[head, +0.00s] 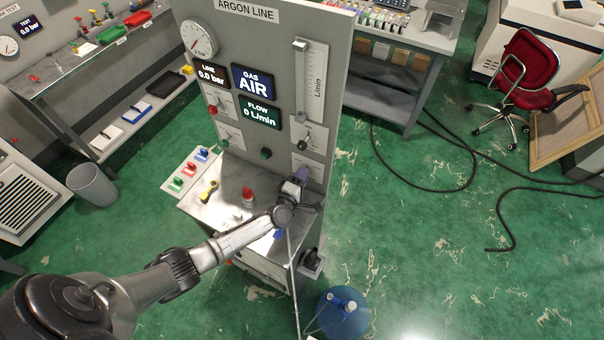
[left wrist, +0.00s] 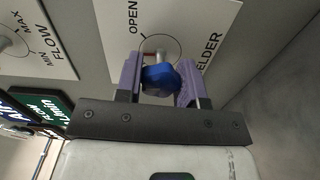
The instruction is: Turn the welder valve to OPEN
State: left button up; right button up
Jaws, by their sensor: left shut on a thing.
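The welder valve is a blue knob (left wrist: 162,80) in the left wrist view, on a white plate (left wrist: 113,28) lettered OPEN and partly "ELDER". A small red mark shows beside its metal stem, inside a printed circle. My left gripper (left wrist: 159,74) has its purple fingers on both sides of the knob and is shut on it. In the head view my left gripper (head: 303,176) is at the lower right of the argon panel (head: 262,50) and hides the knob. The rest of the plate's lettering is hidden. My right gripper is not in view.
The gas display (head: 253,82) reads AIR and the flow display (head: 260,112) reads 0 L/min. A flow knob (head: 302,145) sits above my gripper. A red object (head: 248,197) stands on the steel worktop. A blue cylinder (head: 336,318) stands on the floor in front.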

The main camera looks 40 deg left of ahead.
pick_arm(q)
jog(key=m+p, duration=0.2)
jog(key=m, duration=0.3)
jog(key=shift+m, duration=0.3)
jog(key=m, duration=0.3)
jog(key=shift+p, duration=0.4)
jog(key=shift+m, duration=0.7)
jog(key=o, duration=0.9)
